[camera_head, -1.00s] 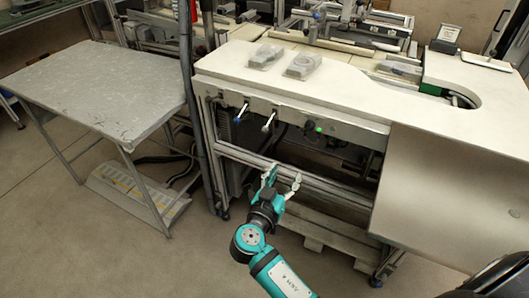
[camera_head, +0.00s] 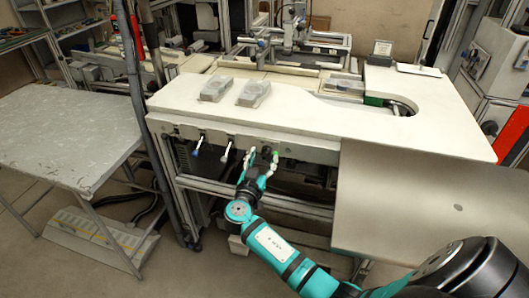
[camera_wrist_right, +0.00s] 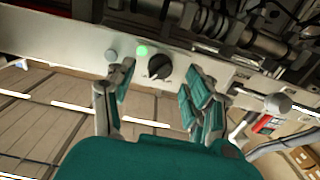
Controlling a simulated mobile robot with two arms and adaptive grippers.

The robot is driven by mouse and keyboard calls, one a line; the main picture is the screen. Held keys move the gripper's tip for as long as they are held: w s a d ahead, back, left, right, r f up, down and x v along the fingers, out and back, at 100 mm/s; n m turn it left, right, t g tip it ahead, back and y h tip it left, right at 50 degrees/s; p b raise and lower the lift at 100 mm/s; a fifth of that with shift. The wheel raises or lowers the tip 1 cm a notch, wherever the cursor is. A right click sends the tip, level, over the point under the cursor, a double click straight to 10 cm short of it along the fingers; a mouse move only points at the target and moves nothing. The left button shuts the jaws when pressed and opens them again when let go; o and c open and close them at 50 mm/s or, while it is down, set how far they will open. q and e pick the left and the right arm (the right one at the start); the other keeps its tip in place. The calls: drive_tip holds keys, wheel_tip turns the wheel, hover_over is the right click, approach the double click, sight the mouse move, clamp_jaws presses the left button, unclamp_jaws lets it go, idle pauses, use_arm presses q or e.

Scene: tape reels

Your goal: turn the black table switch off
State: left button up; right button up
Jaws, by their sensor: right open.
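The black switch (camera_wrist_right: 160,66) is a round knob on the pale front panel under the table, seen between my finger tips in the wrist view. A lit green lamp (camera_wrist_right: 141,50) sits beside it. My right gripper (camera_wrist_right: 157,82) is open, with one finger on each side of the knob in the picture; I cannot tell whether they touch it. In the head view the right gripper (camera_head: 263,160) is in front of the panel below the table edge and largely hides the knob. My left gripper is not in view.
Two levers, one blue-tipped (camera_head: 197,148) and one white-tipped (camera_head: 227,150), stick out of the panel left of the gripper. The white tabletop (camera_head: 300,125) overhangs above. A metal sheet (camera_head: 390,195) hangs at right. A grey table (camera_head: 60,130) stands at left.

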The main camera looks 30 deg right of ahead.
drive_tip(key=shift+x, duration=1.05)
clamp_jaws()
